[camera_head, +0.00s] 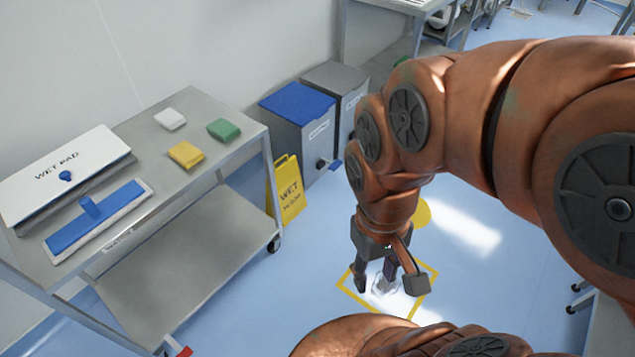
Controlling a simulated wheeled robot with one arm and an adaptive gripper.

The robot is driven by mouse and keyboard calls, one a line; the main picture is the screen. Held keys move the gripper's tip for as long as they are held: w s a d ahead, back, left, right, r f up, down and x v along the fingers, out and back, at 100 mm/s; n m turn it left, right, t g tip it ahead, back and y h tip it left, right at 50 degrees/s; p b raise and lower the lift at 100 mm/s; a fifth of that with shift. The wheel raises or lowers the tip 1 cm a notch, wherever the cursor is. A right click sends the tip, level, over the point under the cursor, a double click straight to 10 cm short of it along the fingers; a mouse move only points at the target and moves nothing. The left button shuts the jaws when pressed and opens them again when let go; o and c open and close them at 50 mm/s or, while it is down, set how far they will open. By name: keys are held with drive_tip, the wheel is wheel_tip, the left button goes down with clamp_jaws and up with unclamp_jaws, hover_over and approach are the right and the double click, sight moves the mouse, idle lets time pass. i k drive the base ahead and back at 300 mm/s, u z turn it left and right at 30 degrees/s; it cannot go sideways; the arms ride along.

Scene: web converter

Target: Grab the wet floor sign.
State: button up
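The yellow wet floor sign (287,192) stands on the blue floor, right of the metal cart and in front of the blue-lidded bin. Its front face carries dark lettering that starts with "WET". My gripper (388,288) hangs from the copper-coloured arm, to the right of the sign and nearer to the camera, apart from it. Its fingers are spread open and point down above a yellow-outlined square on the floor. A small clear or whitish shape shows between and below the fingers; I cannot tell what it is or whether they touch it.
The metal cart (222,120) at left bears a wet pad box (62,170), a blue mop head (97,218) and white, yellow and green pads. Two bins, blue-lidded (300,118) and grey (345,85), stand behind the sign. Open floor lies between sign and gripper.

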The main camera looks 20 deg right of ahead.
sight(291, 193)
drive_tip(key=z, duration=1.85)
drive_tip(key=i, duration=2.15)
drive_tip(key=u, duration=3.45)
drive_tip(key=i, duration=0.2)
drive_tip(key=u, duration=0.2)
